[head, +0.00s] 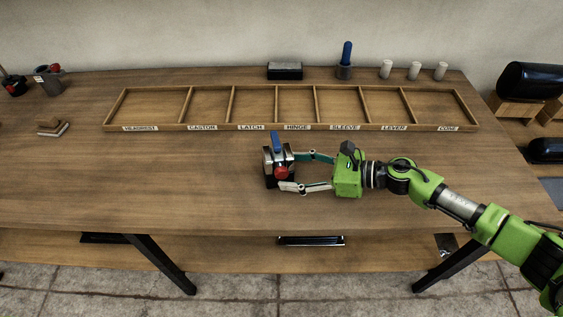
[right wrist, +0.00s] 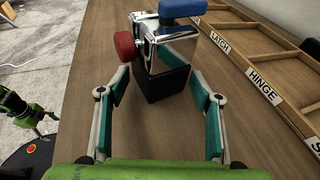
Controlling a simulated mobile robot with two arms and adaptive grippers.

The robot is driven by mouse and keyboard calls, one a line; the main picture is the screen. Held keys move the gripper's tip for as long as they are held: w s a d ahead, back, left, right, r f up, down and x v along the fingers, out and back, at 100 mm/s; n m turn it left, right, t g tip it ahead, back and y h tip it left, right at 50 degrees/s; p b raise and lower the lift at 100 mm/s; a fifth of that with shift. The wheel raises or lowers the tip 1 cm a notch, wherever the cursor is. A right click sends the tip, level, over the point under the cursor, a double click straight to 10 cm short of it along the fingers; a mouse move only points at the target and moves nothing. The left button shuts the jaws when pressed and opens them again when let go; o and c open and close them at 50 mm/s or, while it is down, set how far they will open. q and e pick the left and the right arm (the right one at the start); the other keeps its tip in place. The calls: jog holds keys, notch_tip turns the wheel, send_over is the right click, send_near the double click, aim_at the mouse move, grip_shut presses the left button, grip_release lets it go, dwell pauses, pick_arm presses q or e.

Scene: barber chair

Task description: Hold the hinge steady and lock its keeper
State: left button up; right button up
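The hinge (head: 273,179) stands on the bench as a black block with a shiny metal top, a blue lever (head: 276,142) and a red knob (head: 281,173). In the right wrist view the hinge (right wrist: 166,84) is straight ahead, the red knob (right wrist: 125,45) on its left and the blue lever (right wrist: 183,9) on top. I cannot tell which part is the keeper. My right gripper (head: 289,170) is open, its fingers reaching to either side of the hinge; a gap shows at the left finger. My left arm (right wrist: 22,108) shows small in the right wrist view; its gripper is unclear.
A shallow labelled tray (head: 309,127) with empty compartments lies behind the hinge. Behind it stand a black block (head: 285,71), a blue-handled tool (head: 346,52) and white cylinders (head: 414,70). A red-knobbed part (head: 48,80) and small blocks (head: 51,126) are at left.

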jog(key=shift+x, duration=1.2)
jog(key=shift+s, duration=0.1)
pick_arm(q)
jog(key=shift+w+f, duration=0.4)
jog(key=shift+w, duration=0.15)
pick_arm(e)
jog(key=c, duration=0.6)
jog(key=shift+c, duration=0.4)
